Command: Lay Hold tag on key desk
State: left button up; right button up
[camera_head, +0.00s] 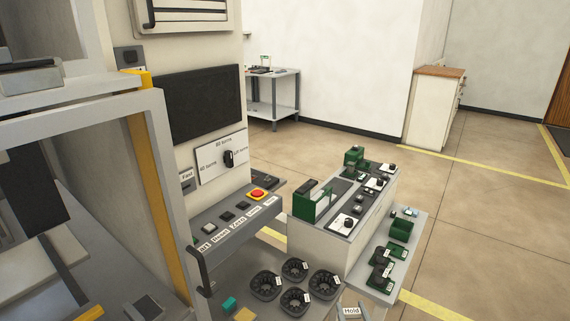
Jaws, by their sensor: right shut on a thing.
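The key desk (205,217) is the grey sloped ledge left of centre, below the dial panel. It carries dark keys, a pale key and a red button on yellow (258,194), with white labels along its front. My right gripper (350,305) is there, shut on the tag and partly cut off by the frame edge. The tag is apart from the key desk, to its lower right. My left gripper is not in view.
Several black labelled spools (295,269) lie between the desk and the tag. A white bench with green fixtures (315,200) stands to the right, beside a grey shelf with green boxes (400,231). A black handle (199,270) sticks out at the desk's left end.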

notch_tip(320, 180, up, 2)
jog(key=shift+s+d+r+m+h+p, duration=0.15)
jog(key=shift+m+h+p, duration=0.2)
jog(key=shift+p, duration=0.25)
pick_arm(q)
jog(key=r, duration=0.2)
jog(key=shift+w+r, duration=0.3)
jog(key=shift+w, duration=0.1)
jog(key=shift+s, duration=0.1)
pick_arm(e)
jog(key=shift+s, duration=0.15)
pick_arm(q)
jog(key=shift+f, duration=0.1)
pick_arm(e)
jog(key=shift+f, duration=0.2)
pick_arm(q)
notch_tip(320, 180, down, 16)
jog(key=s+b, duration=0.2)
jog(key=b, duration=1.2)
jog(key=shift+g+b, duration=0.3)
jog(key=shift+b, duration=0.1)
pick_arm(e)
jog(key=s+a+f+n+g+y, duration=0.3)
jog(key=s+f+n+g+y, duration=0.3)
jog(key=s+f+n+y, duration=0.4)
notch_tip(320, 180, down, 4)
jog(key=n+y, duration=0.1)
jog(key=y, duration=0.2)
jog(key=shift+s+f+g, duration=0.2)
jog(key=shift+s+g, duration=0.1)
